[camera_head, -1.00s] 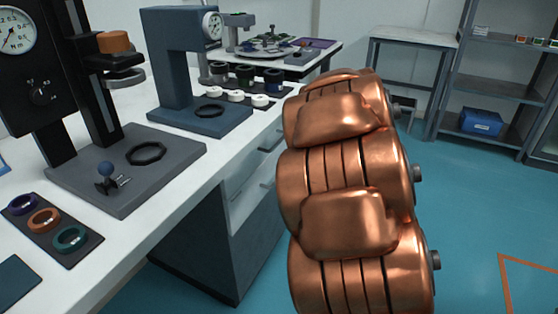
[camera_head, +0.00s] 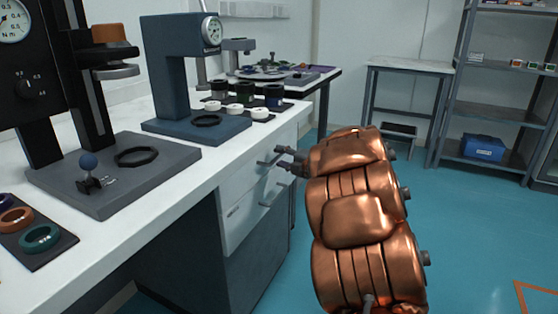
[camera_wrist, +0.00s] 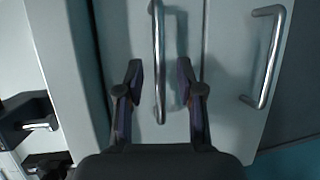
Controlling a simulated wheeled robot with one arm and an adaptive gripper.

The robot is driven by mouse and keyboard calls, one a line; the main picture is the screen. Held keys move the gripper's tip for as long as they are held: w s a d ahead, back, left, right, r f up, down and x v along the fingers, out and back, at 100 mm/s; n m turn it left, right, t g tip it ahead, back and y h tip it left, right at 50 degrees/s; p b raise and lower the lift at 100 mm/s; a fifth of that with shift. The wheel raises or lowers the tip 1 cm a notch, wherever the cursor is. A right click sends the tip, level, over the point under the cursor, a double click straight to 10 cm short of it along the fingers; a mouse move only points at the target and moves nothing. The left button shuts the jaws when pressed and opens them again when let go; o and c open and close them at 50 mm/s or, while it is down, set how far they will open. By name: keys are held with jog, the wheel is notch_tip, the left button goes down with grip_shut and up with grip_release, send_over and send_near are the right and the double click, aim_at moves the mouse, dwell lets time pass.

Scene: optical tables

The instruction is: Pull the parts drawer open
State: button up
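A white drawer unit sits under the bench, with an upper drawer (camera_head: 240,188) and a lower drawer (camera_head: 243,222). Each has a metal bar handle. The upper handle (camera_head: 268,161) is close to my gripper (camera_head: 284,161); the lower handle (camera_head: 276,192) is below it. In the wrist view the upper handle (camera_wrist: 157,45) runs between the two fingers of my gripper (camera_wrist: 160,75), with a gap on each side. The fingers are open. The lower handle (camera_wrist: 271,55) is to the right there. Both drawers look closed.
The white bench top (camera_head: 120,215) is above the drawers and carries a blue press (camera_head: 180,75), a black gauge stand (camera_head: 88,90) and several rings. A shelf rack (camera_head: 500,70) stands farther back.

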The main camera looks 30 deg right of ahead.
jog(key=shift+x, duration=0.95)
grip_shut()
